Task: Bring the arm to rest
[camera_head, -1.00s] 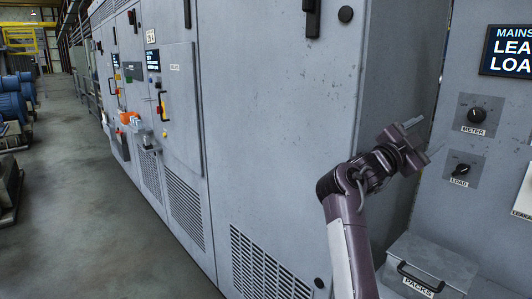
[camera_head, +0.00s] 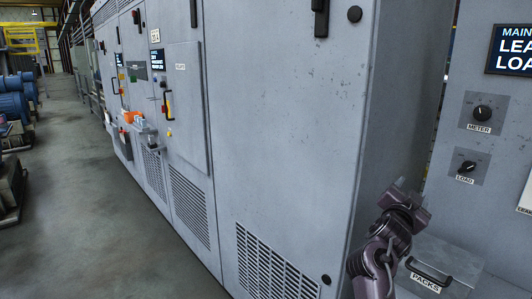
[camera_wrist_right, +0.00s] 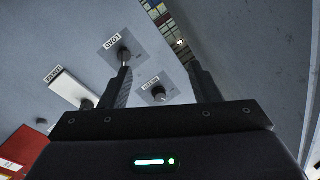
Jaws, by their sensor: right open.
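My right arm comes up from the bottom right of the head view. Its gripper (camera_head: 408,196) is in front of the lower right edge of the tall grey cabinet (camera_head: 285,120), left of the knob panel. In the right wrist view the two dark fingers of the gripper (camera_wrist_right: 160,78) stand apart with nothing between them. My left gripper is not in view.
The METER knob (camera_head: 482,112) and LOAD knob (camera_head: 466,167) are on the panel at right, below a dark display (camera_head: 511,50). A grey box labelled PACKS (camera_head: 455,258) is beside my arm, partly hidden. The floor aisle (camera_head: 80,220) at left is clear.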

